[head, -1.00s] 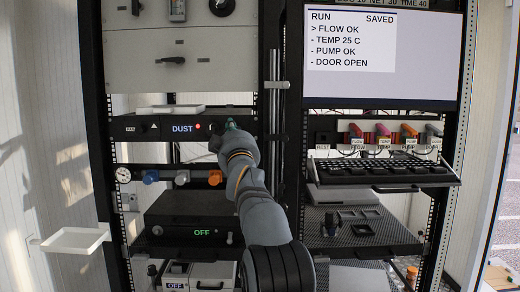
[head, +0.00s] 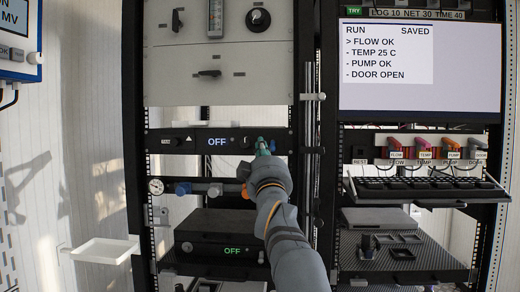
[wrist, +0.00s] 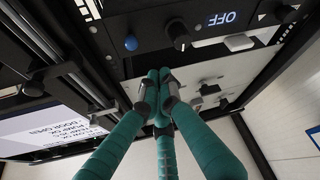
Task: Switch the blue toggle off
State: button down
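The black panel (head: 180,142) in the left rack shows a lit OFF display. In the wrist view the same panel appears upside down, with its OFF display (wrist: 223,19), a black knob (wrist: 177,35) and a small round blue toggle end (wrist: 130,43). In the head view my gripper hides the toggle's spot at the panel's right part. My gripper (head: 262,146) is at the panel's right part. In the wrist view its teal fingers (wrist: 159,78) meet at the tips, with nothing seen between them. They look apart from the blue end; contact cannot be judged.
Below the panel are a gauge (head: 156,186), a blue valve handle (head: 182,188) and an orange one (head: 246,190). A lower dark unit (head: 205,246) shows green OFF. A white tray (head: 103,250) juts out at left. A keyboard shelf (head: 420,188) stands at right.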

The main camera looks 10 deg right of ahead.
jog(key=b+v, duration=0.1)
jog(key=v, duration=0.1)
jog(key=b+v, duration=0.1)
jog(key=v, duration=0.1)
jog(key=shift+w+d+f, duration=0.1)
jog(key=shift+f, duration=0.35)
